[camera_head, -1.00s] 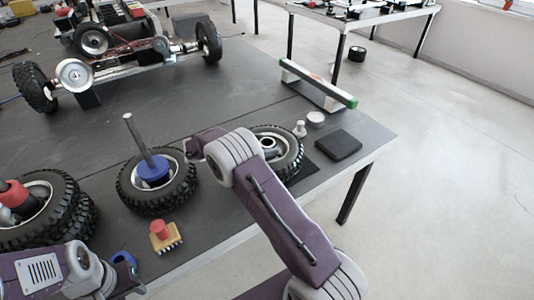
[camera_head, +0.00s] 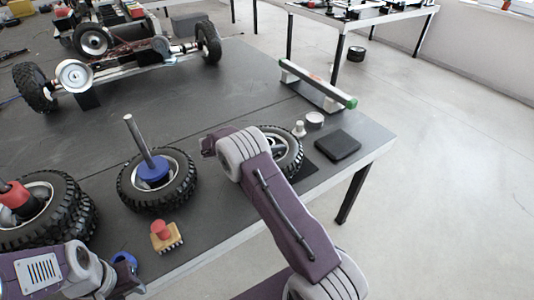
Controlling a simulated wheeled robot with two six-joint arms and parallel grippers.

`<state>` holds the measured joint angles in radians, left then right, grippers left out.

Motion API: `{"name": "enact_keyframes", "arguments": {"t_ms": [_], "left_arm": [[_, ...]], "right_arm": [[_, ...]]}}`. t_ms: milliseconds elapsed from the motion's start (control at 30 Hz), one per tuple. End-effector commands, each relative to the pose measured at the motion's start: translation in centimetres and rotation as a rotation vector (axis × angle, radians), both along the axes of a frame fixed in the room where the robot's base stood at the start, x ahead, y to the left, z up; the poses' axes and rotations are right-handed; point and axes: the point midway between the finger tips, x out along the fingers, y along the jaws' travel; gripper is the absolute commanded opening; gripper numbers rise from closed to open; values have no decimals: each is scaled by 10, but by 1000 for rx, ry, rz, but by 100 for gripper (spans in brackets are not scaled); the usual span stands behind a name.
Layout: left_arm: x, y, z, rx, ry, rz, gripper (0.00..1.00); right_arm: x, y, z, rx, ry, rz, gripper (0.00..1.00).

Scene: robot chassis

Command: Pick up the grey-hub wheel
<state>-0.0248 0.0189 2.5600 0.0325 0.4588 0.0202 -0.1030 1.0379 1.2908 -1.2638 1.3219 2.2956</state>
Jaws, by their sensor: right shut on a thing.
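The grey-hub wheel (camera_head: 292,152) has a black knobbly tyre and lies flat near the table's right corner. My right arm now covers its left part and its grey hub. My right gripper (camera_head: 208,146) is at the left end of that arm, between this wheel and the blue-hub wheel (camera_head: 133,193). Its fingertips are hardly distinguishable, and its contact with the grey-hub wheel is hidden. My left arm shows at the bottom left; its gripper (camera_head: 125,280) shows too little to tell its jaws.
A stack of wheels with a red hub (camera_head: 20,198) stands at the left. A red button on a yellow base (camera_head: 166,238), a blue ring (camera_head: 124,259), a black pad (camera_head: 338,145) and a green-ended bar (camera_head: 318,83) lie around. A vehicle chassis (camera_head: 125,62) stands at the back.

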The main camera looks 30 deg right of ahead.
Motion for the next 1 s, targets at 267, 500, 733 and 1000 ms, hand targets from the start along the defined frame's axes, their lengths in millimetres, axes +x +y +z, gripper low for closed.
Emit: {"name": "enact_keyframes", "arguments": {"t_ms": [267, 500, 733, 1000], "left_arm": [[0, 0, 0, 0, 0, 0, 36], [0, 0, 0, 0, 0, 0, 36], [0, 0, -3, 0, 0, 0, 36], [0, 0, -10, 0, 0, 0, 36]], "right_arm": [[1, -1, 7, -4, -4, 1, 0], [1, 0, 32, -3, -7, 0, 0], [-15, -7, 53, -5, -4, -2, 0], [-60, -25, 82, -5, -5, -2, 0]]}}
